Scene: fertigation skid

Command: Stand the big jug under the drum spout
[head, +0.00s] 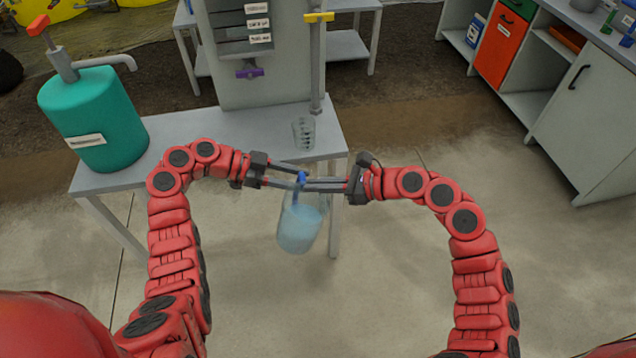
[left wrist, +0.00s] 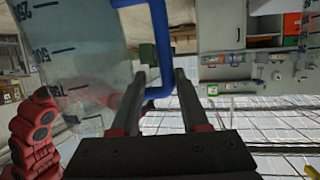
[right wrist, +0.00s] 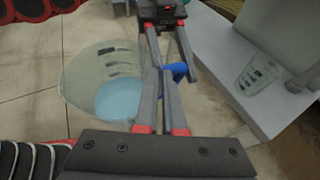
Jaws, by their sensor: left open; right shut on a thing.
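The big jug (head: 298,232) is clear, with a blue handle (head: 301,178) and pale blue liquid inside. It hangs in the air in front of the bench, slightly tilted in the head view. My right gripper (head: 312,186) is shut on the handle; the right wrist view shows its fingers meeting at the blue handle (right wrist: 176,70). My left gripper (head: 300,178) is open, its fingers by the handle; in the left wrist view the handle (left wrist: 160,50) shows beyond and between the fingers. The teal drum (head: 95,120) with its grey spout (head: 112,62) stands at the bench's left end.
A small clear measuring cup (head: 303,134) stands on the grey bench (head: 215,130), below a pipe with a yellow valve handle (head: 318,17). The bench top between drum and cup is clear. A cabinet with an orange door (head: 503,48) stands at the right.

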